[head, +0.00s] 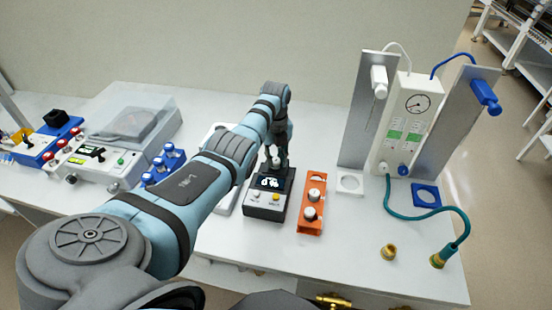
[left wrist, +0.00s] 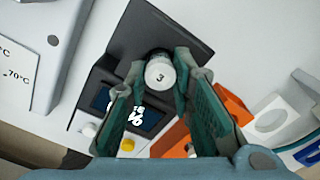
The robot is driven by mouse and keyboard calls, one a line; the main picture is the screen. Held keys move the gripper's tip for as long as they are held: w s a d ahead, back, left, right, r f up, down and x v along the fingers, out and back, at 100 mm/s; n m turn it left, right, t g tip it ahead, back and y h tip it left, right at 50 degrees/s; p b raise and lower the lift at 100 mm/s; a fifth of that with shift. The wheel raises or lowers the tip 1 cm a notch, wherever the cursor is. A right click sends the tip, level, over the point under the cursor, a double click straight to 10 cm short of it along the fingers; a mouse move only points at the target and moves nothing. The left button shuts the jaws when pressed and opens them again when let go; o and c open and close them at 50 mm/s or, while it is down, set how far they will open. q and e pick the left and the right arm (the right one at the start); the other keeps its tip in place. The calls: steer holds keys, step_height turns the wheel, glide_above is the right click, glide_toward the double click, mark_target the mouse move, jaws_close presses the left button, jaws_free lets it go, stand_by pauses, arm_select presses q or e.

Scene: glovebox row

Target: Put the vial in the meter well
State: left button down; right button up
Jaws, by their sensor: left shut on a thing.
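The vial (left wrist: 160,77) has a white cap marked 3, seen from above in the left wrist view. My left gripper (left wrist: 157,80) is shut on it, one finger on each side of the cap. In the head view the vial's white cap (head: 276,162) shows between the fingers of my left gripper (head: 277,160), at the back part of the meter. The meter (head: 264,207) is a dark box with a lit display and two buttons, white and yellow. The fingers and cap hide the well, so I cannot tell how deep the vial sits. My right gripper is out of view.
An orange rack (head: 311,222) with white-capped vials stands just right of the meter. Blue-topped items (head: 165,160) and a clear-lidded device (head: 130,125) stand left. A gauge stand (head: 405,120) and a teal hose (head: 440,208) are right. Bench around the brass fitting (head: 388,252) is mostly clear.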

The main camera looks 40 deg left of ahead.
mark_target(276, 160)
arm_select(q)
steer(key=c, duration=1.8)
jaws_free()
steer(key=shift+f, duration=0.15)
steer(key=shift+c, duration=0.2)
steer(key=o, duration=0.4)
steer(key=shift+a, duration=0.1)
steer(key=shift+o, duration=0.2)
steer(key=shift+w, duration=0.1)
steer(key=shift+r, duration=0.55)
step_height(276, 160, up, 11)
steer(key=p, duration=0.1)
steer(key=shift+r, duration=0.2)
steer(key=shift+f, duration=0.15)
